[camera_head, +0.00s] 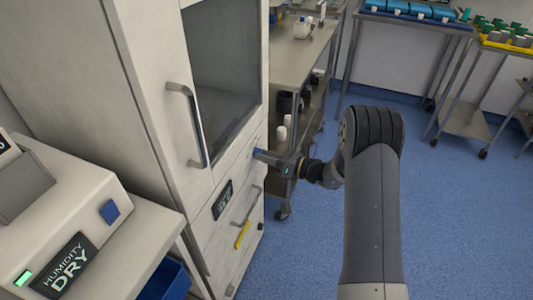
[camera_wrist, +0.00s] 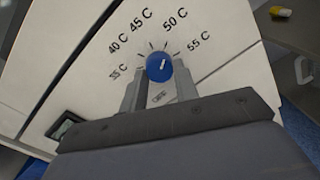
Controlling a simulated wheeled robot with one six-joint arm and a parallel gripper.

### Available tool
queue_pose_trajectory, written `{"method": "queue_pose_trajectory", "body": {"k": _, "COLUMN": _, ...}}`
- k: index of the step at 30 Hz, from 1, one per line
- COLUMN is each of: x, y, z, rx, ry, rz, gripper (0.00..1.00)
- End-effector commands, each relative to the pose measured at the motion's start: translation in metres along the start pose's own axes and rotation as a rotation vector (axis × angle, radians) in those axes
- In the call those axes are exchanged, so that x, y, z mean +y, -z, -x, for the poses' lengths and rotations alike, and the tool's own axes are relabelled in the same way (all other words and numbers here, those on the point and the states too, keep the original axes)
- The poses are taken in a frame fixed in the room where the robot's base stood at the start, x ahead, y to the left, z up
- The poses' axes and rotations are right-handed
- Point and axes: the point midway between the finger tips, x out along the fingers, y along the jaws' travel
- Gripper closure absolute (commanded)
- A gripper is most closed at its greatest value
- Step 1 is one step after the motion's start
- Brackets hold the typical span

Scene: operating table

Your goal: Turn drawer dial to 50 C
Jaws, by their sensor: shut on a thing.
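The blue drawer dial (camera_wrist: 159,67) sits on the white cabinet front in the wrist view, with printed marks from 35 C to 55 C fanned around it. Its short white pointer mark slants up and to the right, on the side of the 50 C (camera_wrist: 175,20) and 55 C (camera_wrist: 198,40) labels. I cannot tell exactly which mark it meets. My gripper (camera_wrist: 158,85) is shut on the dial, a finger on either side. In the head view my gripper (camera_head: 268,157) reaches left to the cabinet's front.
The tall white cabinet (camera_head: 140,80) has a long door handle (camera_head: 188,125) and a drawer handle (camera_head: 247,207) below. A humidity device (camera_head: 70,205) stands at lower left. A metal cart (camera_head: 300,60) stands behind the arm.

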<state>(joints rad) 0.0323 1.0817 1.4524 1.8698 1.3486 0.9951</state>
Motion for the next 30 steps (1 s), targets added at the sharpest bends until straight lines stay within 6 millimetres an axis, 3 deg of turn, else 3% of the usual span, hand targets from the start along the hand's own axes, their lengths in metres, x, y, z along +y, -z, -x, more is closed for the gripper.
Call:
{"method": "queue_pose_trajectory", "body": {"k": 18, "x": -0.0004, "y": 0.0018, "z": 0.0004, "rx": 0.005, "ry": 0.002, "rz": -0.042, "gripper": 0.94}}
{"method": "queue_pose_trajectory", "body": {"k": 19, "x": -0.0004, "y": 0.0018, "z": 0.0004, "rx": 0.005, "ry": 0.002, "rz": -0.042, "gripper": 0.68}}
{"method": "queue_pose_trajectory", "body": {"k": 26, "x": -0.0002, "y": 0.0009, "z": 0.0002, "rx": 0.004, "ry": 0.001, "rz": -0.04, "gripper": 0.5}}
{"method": "queue_pose_trajectory", "body": {"k": 30, "x": -0.0001, "y": 0.0005, "z": 0.0001, "rx": 0.003, "ry": 0.001, "rz": -0.04, "gripper": 0.49}}
